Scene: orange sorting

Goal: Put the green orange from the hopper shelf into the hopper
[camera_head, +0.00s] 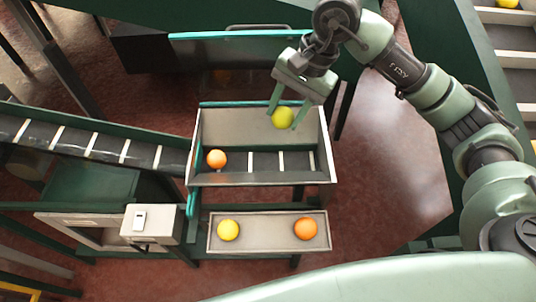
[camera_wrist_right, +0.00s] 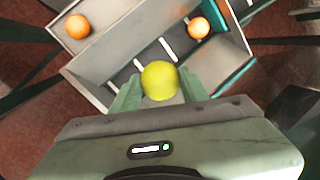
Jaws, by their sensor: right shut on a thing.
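The green orange (camera_head: 283,117) is yellow-green and round. My right gripper (camera_head: 284,112) is shut on it and holds it over the back right part of the hopper (camera_head: 318,150). In the right wrist view the green orange (camera_wrist_right: 159,80) sits between the two green fingers of the right gripper (camera_wrist_right: 158,90), with the hopper's slatted floor behind it. The hopper shelf (camera_head: 265,233) is the pale tray in front of the hopper. It holds a yellow orange (camera_head: 228,230) at left and an orange one (camera_head: 306,229) at right. My left gripper is not in view.
An orange fruit (camera_head: 216,159) lies in the hopper's left end; it also shows in the right wrist view (camera_wrist_right: 199,27). A slatted conveyor (camera_head: 90,140) runs from the hopper to the left. A pale box with a switch (camera_head: 140,220) stands left of the shelf.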

